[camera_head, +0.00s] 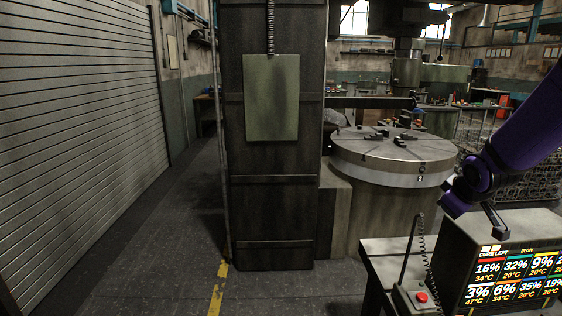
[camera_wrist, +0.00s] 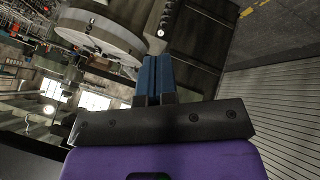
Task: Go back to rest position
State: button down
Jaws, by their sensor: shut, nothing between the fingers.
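My purple arm (camera_head: 520,140) reaches in from the right edge in the head view, and its end hangs near the top of a box-shaped display unit. In the wrist view my gripper (camera_wrist: 154,62) shows its two blue fingers side by side, pressed together with nothing between them. In the head view the fingers themselves are hard to make out. The gripper touches nothing that I can see in the wrist view.
A display unit (camera_head: 505,228) with percentages and a control box with a red button (camera_head: 421,297) stand on a bench at lower right. A round machine table (camera_head: 390,150) is behind. A dark column (camera_head: 272,200) stands mid-view. Floor at left, along the shutter (camera_head: 80,130), is clear.

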jog(key=s+a+r+m, duration=0.2)
jog(key=s+a+r, duration=0.1)
jog(key=s, duration=0.6)
jog(key=s+a+r+m+g+y, duration=0.1)
jog(key=s+a+r+m, duration=0.1)
jog(key=s+a+r, duration=0.2)
jog(key=s+a+r+m+g, duration=0.1)
jog(key=s+a+r, duration=0.2)
jog(key=s, duration=1)
notch_tip(320, 180, up, 3)
jog(key=shift+s+a+r+m+y, duration=0.2)
jog(key=shift+s+m+y, duration=0.15)
jog(key=shift+m+y, duration=0.05)
